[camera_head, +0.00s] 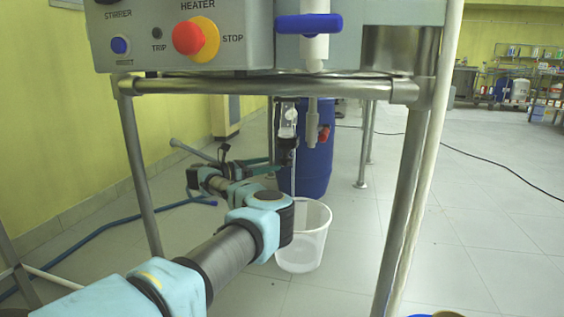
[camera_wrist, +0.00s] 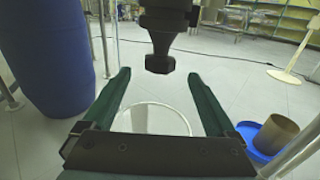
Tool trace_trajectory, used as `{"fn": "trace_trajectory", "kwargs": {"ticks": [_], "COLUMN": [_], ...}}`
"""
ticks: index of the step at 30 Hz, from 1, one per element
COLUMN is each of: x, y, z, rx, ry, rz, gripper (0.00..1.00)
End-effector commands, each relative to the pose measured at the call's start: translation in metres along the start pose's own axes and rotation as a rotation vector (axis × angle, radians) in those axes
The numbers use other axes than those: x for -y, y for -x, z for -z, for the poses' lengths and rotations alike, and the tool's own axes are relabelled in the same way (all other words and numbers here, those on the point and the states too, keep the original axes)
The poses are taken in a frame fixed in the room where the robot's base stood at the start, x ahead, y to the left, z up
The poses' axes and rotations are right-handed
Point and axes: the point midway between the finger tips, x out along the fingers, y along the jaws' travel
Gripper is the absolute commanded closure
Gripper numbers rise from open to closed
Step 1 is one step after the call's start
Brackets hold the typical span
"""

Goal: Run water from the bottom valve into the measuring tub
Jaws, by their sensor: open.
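The bottom valve (camera_head: 287,140), a dark fitting below a clear glass piece, hangs under the metal frame in the head view. In the wrist view its black body (camera_wrist: 163,35) tapers to a spout between my two green fingers. My gripper (camera_wrist: 158,76) is open and empty, with the fingers spread either side of the valve. The white measuring tub (camera_head: 303,250) stands on the floor below; its round rim (camera_wrist: 152,104) shows between the fingers. A thin pale vertical line runs from the valve toward the tub; I cannot tell whether it is water.
A blue drum (camera_head: 318,165) stands behind the valve, close by; it fills the left of the wrist view. A pipe with a red handle (camera_head: 323,134) hangs just right of the valve. The frame's metal leg (camera_head: 405,215) stands at right. A blue hose (camera_head: 90,235) lies at left.

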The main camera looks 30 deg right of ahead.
Motion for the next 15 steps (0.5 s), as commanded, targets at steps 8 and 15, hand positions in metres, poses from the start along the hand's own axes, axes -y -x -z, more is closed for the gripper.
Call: {"fn": "trace_trajectory", "kwargs": {"ticks": [8,15], "x": [0.001,0.000], "y": [-0.051,-0.073], "z": [0.003,0.001], "rx": [0.001,0.000], "ry": [0.000,0.001], "rz": [0.003,0.001], "gripper": [0.08,0.08]}}
